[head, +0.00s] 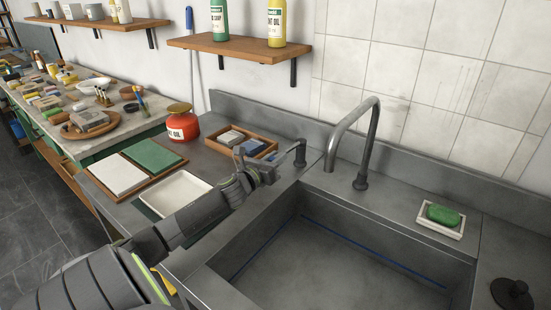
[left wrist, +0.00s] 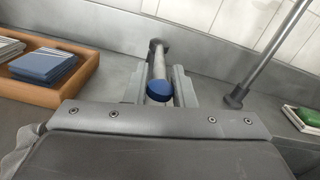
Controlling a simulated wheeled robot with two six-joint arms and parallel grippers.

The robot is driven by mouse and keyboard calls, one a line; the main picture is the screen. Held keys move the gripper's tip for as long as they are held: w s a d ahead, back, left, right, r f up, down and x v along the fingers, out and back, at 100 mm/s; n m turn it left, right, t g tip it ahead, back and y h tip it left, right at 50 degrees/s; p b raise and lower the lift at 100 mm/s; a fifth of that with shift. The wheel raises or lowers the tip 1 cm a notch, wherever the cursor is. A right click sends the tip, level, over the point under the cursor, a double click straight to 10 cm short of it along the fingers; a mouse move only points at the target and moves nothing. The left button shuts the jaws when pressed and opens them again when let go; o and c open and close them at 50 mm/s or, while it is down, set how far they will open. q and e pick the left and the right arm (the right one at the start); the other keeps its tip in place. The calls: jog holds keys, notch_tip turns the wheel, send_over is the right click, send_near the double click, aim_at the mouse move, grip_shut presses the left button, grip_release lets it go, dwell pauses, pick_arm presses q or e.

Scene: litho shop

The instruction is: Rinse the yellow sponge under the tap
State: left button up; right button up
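The grey tap (head: 373,135) arches over the sink (head: 340,262) at the back edge. Its small lever (head: 300,153) stands to the left of the spout. My left gripper (head: 258,168) is at the lever's left, with its fingers apart. In the left wrist view the lever's blue tip (left wrist: 160,90) lies between the fingers of the left gripper (left wrist: 159,88); I cannot tell whether they touch it. A yellow piece (head: 164,281) shows beside my left arm at the counter front, mostly hidden; I cannot tell whether it is the sponge. My right gripper is out of view.
A green soap (head: 442,214) lies on a white dish (head: 425,221) right of the tap. A wooden tray (head: 232,142), a red can (head: 182,125) and a white tray (head: 175,192) occupy the left counter. The visible sink floor is empty.

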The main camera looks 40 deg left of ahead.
pick_arm(q)
grip_shut()
jog(key=a+m+h+p, duration=0.1)
jog(key=a+h, duration=0.1)
jog(key=a+m+h+p, duration=0.1)
jog(key=a+m+h, duration=0.1)
jog(key=shift+w+f+h+p, duration=0.1)
jog(key=shift+f+h+p, duration=0.1)
jog(key=shift+h+p, duration=0.15)
jog(key=shift+a+r+h+b, duration=0.2)
jog(key=shift+r+h+b, duration=0.05)
jog(key=shift+h+b, duration=0.15)
jog(key=shift+o, duration=1.8)
grip_release()
